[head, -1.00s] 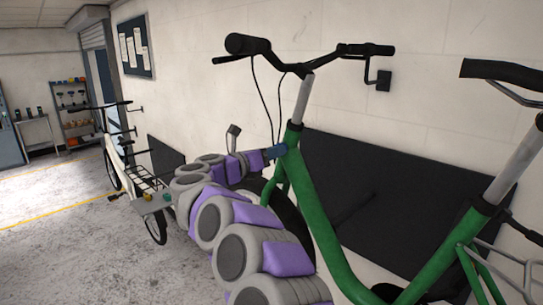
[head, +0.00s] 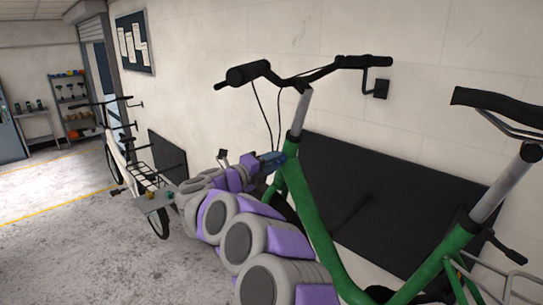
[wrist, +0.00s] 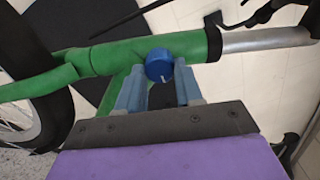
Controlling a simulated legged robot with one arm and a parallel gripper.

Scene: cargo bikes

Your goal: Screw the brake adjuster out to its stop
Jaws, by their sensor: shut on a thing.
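The brake adjuster (wrist: 159,66) is a round blue knob against the green bike frame (wrist: 110,57) in the wrist view. My gripper (wrist: 160,74) has its two blue-grey fingers on either side of the knob, and it is shut on it. In the head view my gripper (head: 274,157) reaches the upper part of the green frame (head: 305,195), just below the silver stem. The knob is too small and covered there to make out. How far the adjuster is screwed out cannot be told.
The black handlebar (head: 305,76) with hanging cables is above my gripper. A dark panel (head: 400,200) is on the wall behind the frame. A white cargo bike (head: 150,190) stands further back at left. Open floor (head: 60,230) lies on the left.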

